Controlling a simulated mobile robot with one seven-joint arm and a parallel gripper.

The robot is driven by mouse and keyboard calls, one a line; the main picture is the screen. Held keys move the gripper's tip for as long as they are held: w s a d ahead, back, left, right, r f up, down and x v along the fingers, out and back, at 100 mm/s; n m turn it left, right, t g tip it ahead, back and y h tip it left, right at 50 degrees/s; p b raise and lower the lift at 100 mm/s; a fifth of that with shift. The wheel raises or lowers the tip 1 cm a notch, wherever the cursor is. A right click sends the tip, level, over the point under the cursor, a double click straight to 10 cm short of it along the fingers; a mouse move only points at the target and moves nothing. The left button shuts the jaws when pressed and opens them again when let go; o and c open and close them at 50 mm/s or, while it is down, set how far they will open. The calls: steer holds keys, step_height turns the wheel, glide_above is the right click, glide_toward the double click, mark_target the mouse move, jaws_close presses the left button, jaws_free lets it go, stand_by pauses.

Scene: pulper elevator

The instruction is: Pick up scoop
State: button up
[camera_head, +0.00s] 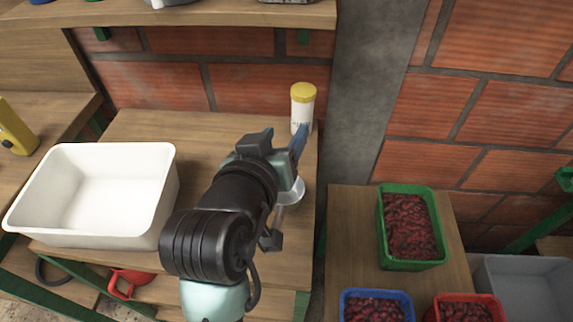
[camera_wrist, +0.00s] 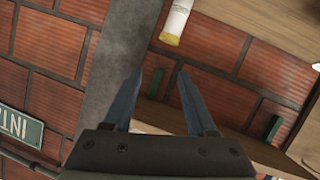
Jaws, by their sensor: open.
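A shiny grey metal scoop (camera_head: 291,191) lies on the wooden table near its right edge, partly hidden behind my arm. Only its rounded part and a short piece of what looks like its handle show. It does not show in the wrist view. My gripper (camera_head: 286,140) is above the back of the table, with its two blue fingers pointing toward the brick wall. In the wrist view my gripper (camera_wrist: 159,80) is open, with nothing between the fingers.
A white bottle with a yellow lid (camera_head: 302,110) stands just beyond my fingers. A white tub (camera_head: 155,213) sits on the table's left. Green (camera_head: 383,225), blue (camera_head: 345,294) and red (camera_head: 498,300) crates of red beans stand to the right. A shelf (camera_head: 230,14) runs above the table.

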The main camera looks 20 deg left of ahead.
steer(key=s+a+f+n+g+h+p, duration=0.1)
steer(key=s+f+n+g+h+p, duration=0.1)
steer(key=s+g+p, duration=0.4)
steer(key=s+f+n+g+h+p, duration=0.1)
steer(key=s+f+p, duration=0.1)
steer(key=s+p, duration=0.65)
glide_toward(279, 213)
steer(key=d+f, duration=0.1)
steer(key=f, duration=0.3)
steer(key=w+d+f, duration=0.1)
steer(key=f, duration=0.1)
steer(key=shift+d+f, duration=0.2)
steer(key=shift+d, duration=0.15)
steer(key=shift+h, duration=0.3)
jaws_close()
